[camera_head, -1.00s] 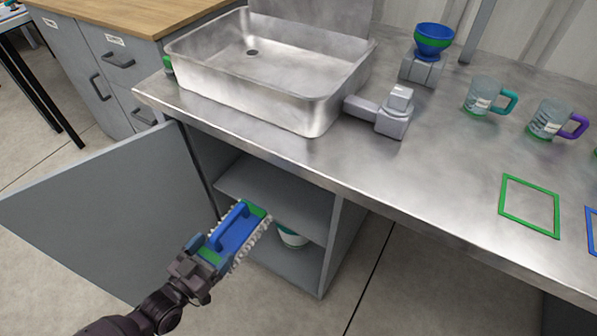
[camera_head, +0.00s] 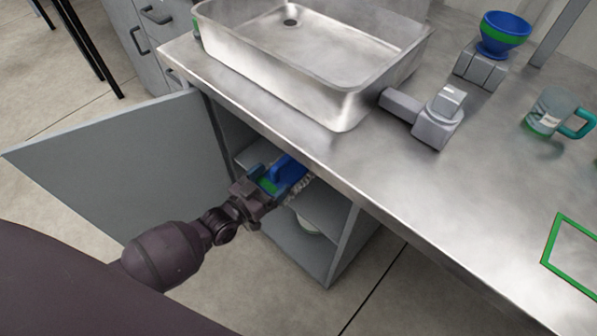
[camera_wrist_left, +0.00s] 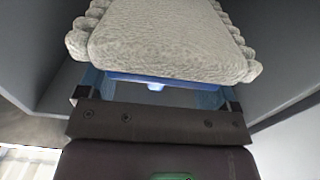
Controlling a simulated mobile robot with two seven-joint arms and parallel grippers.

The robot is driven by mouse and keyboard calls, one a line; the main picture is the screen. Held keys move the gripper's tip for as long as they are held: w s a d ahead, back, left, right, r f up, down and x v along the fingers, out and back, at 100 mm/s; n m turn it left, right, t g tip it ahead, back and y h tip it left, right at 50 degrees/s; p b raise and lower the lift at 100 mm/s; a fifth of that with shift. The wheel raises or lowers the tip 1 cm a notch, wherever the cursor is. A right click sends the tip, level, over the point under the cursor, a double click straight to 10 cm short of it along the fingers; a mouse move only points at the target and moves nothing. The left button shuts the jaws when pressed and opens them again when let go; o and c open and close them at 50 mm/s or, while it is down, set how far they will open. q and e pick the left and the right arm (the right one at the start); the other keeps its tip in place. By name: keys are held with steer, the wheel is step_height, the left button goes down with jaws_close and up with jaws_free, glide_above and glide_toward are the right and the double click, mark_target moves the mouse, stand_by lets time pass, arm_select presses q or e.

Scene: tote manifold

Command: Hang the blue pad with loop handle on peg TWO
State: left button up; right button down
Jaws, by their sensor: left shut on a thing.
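The pad's far end is hidden under the counter edge. In the left wrist view the pad's pale fluffy face (camera_wrist_left: 165,45) fills the top, beyond the gripper (camera_wrist_left: 155,95). Peg TWO cannot be made out in these frames. My right gripper is not in view.
The open cabinet door (camera_head: 125,165) stands to the left. Inside, a shelf (camera_head: 320,208) sits above a pale container (camera_head: 307,225). The steel counter (camera_head: 400,180) overhangs the cabinet and carries a sink (camera_head: 345,105), a metal fixture (camera_head: 437,118), a bowl (camera_head: 503,35) and a mug (camera_head: 552,110).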

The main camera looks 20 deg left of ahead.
mark_target(295, 163)
arm_select(q)
steer(key=b+x, duration=0.1)
steer(key=x, duration=0.8)
steer(key=shift+f+b, duration=0.2)
steer(key=shift+b, duration=0.1)
steer(key=shift+w+d+f, duration=0.1)
steer(key=shift+f, duration=0.55)
steer(key=shift+f+b, duration=0.3)
steer(key=shift+b, duration=0.1)
steer(key=shift+f, duration=0.2)
step_height(295, 163, down, 5)
steer(key=shift+r+b, duration=0.1)
steer(key=shift+b, duration=1.15)
steer(key=shift+w, duration=0.15)
steer(key=shift+w+r, duration=0.1)
steer(key=shift+r, duration=0.15)
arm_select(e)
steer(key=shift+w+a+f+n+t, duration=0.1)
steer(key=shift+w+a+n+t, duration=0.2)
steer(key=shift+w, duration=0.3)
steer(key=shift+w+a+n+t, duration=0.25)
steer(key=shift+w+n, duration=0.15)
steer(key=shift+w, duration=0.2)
